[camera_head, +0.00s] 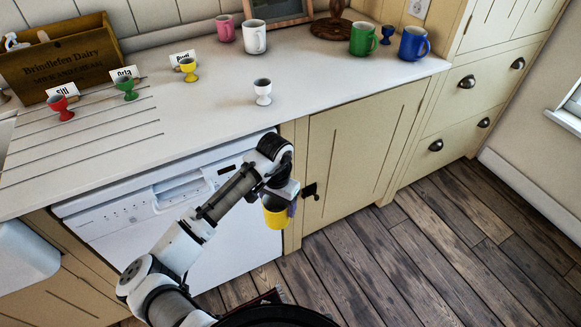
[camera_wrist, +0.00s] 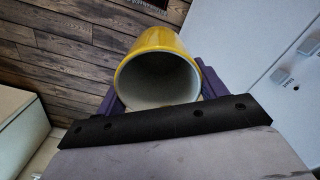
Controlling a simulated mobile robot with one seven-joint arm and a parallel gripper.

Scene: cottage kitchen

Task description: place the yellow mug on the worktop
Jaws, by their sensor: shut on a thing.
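The yellow mug (camera_head: 276,214) hangs in my gripper (camera_head: 284,204) in front of the cabinets, below the level of the white worktop (camera_head: 330,88). In the wrist view the mug (camera_wrist: 158,68) lies between the two purple fingers of my gripper (camera_wrist: 160,85), with its open mouth and pale inside facing the camera. My gripper is shut on the mug. The mug's handle is not clearly seen. The worktop runs along the wall behind and above my gripper.
On the worktop stand a white egg cup (camera_head: 263,91), a pink mug (camera_head: 225,28), a white mug (camera_head: 254,37), a green mug (camera_head: 363,39) and a blue mug (camera_head: 413,44). Red, green and yellow egg cups with name cards stand left. A dishwasher (camera_head: 180,215) is below.

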